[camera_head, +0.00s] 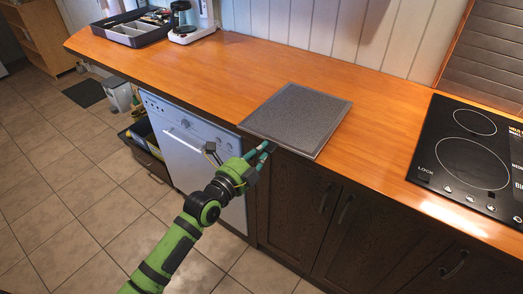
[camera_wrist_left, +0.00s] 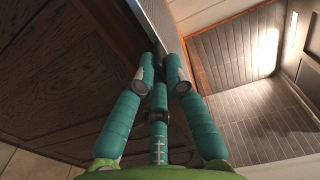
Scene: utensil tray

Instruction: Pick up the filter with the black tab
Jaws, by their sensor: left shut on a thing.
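The filter (camera_head: 297,113) is a flat, square, dark grey mesh panel with a thin pale rim. It lies on the wooden counter, and its front corner hangs over the front edge. My left gripper (camera_head: 268,148) comes from below left in the head view and is shut at the front edge of the filter. In the left wrist view my teal fingers (camera_wrist_left: 163,72) converge on the edge of the filter (camera_wrist_left: 159,22). The black tab is hidden or too small to make out between the fingers. My right gripper is in neither view.
A black cooktop (camera_head: 465,155) is set in the counter (camera_head: 385,130) at right. A grey utensil tray (camera_head: 133,27) and a white coffee maker (camera_head: 190,32) stand at far left. A white dishwasher (camera_head: 190,145) and dark cabinets (camera_head: 345,215) are below. The counter left of the filter is clear.

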